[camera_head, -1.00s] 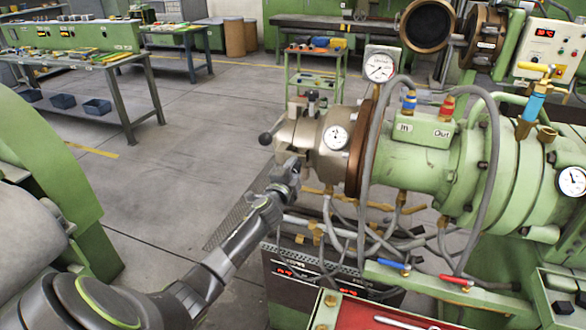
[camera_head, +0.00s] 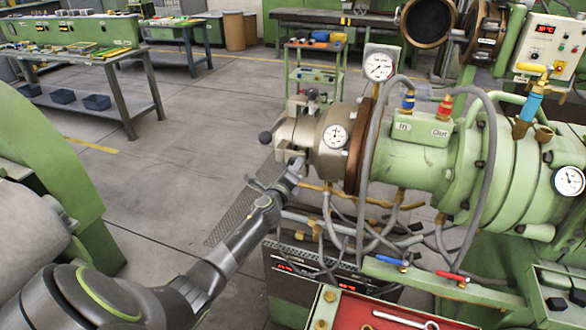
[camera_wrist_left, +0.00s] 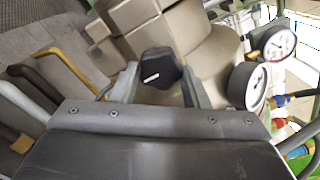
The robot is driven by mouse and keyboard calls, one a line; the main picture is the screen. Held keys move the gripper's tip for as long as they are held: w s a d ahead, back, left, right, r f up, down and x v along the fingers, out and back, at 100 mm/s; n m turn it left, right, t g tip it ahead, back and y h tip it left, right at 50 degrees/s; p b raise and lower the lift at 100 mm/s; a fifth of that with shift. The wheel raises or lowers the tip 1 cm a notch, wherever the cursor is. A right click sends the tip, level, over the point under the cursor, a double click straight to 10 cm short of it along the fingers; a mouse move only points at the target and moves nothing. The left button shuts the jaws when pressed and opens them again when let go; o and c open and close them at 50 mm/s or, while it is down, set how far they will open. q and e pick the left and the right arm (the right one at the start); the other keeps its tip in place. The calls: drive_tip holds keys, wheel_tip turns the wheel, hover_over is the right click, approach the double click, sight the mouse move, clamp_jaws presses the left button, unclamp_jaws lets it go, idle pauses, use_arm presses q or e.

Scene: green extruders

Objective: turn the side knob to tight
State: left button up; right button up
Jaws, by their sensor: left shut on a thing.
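The side knob (camera_wrist_left: 160,72) is a dark, lobed knob with a short white mark, on the tan metal head (camera_wrist_left: 195,40) of the extruder in the left wrist view. My left gripper (camera_wrist_left: 158,82) has one finger on each side of the knob and is shut on it. In the head view my left gripper (camera_head: 288,168) reaches up to the lower left side of the extruder head (camera_head: 305,128). The knob itself is hidden there behind the gripper. My right gripper is not in view.
Dial gauges (camera_head: 335,136) sit on and above the head. A ball-ended handle (camera_head: 265,137) sticks out left. Grey hoses and brass pipes (camera_head: 350,225) hang below the green barrel (camera_head: 420,160). A red tray (camera_head: 370,318) lies at the front. The floor to the left is open.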

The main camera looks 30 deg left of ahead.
use_arm(q)
drive_tip(key=shift+f+m, duration=0.1)
drive_tip(key=shift+m, duration=0.3)
drive_tip(key=o, duration=1)
drive_tip(key=shift+s, duration=0.1)
drive_tip(key=v, duration=1.7)
drive_tip(key=shift+s+d+p, duration=0.1)
drive_tip(key=shift+d+p, duration=0.05)
drive_tip(key=shift+p, duration=0.25)
